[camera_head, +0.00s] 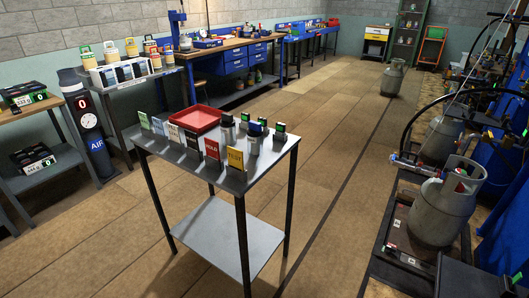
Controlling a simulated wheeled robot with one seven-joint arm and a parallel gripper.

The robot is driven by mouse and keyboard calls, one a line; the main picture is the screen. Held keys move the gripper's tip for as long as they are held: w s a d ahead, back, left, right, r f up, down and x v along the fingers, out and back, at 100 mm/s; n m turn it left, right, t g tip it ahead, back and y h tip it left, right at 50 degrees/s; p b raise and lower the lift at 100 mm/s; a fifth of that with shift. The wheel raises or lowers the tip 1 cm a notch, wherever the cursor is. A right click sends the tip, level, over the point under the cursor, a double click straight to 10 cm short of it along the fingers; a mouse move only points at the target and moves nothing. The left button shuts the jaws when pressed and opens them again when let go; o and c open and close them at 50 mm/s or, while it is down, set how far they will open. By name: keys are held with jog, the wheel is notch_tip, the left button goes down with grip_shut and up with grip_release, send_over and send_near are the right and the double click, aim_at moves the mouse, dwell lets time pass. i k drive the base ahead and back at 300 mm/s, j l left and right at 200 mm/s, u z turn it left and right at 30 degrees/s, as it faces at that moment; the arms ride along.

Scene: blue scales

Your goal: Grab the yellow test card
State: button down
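The yellow test card (235,158) stands upright near the front edge of a small grey metal table (266,163) in the middle of the room. It is the rightmost of a row of several cards. A red card (212,149) stands just to its left, and a yellow-green card (145,121) is at the row's far left end. A grey cup-like container (253,144) stands close behind the yellow card on its right. My gripper is not in view.
A red tray (195,118) lies on the table behind the cards. Small dark devices with green displays (279,130) stand at its right. Shelves line the left. Gas cylinders (446,205) and hoses stand at the right. Open floor (335,170) lies right of the table.

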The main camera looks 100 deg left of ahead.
aim_at(235, 156)
jog(key=k+u, duration=0.15)
jog(key=u, duration=0.3)
jog(key=k+j+u, duration=0.1)
jog(key=u, duration=0.4)
jog(key=l+u, duration=0.1)
jog(key=u, duration=0.35)
jog(key=i+l+u, duration=0.1)
jog(key=u, duration=0.3)
jog(key=l+u, duration=0.15)
jog(key=u, duration=0.3)
jog(key=i+l+u, duration=0.1)
jog(key=u, duration=0.35)
jog(key=i+j+z, duration=0.15)
jog(key=j+z, duration=0.15)
jog(key=j, duration=0.25)
jog(key=i+j+z, duration=0.1)
jog(key=j, duration=0.2)
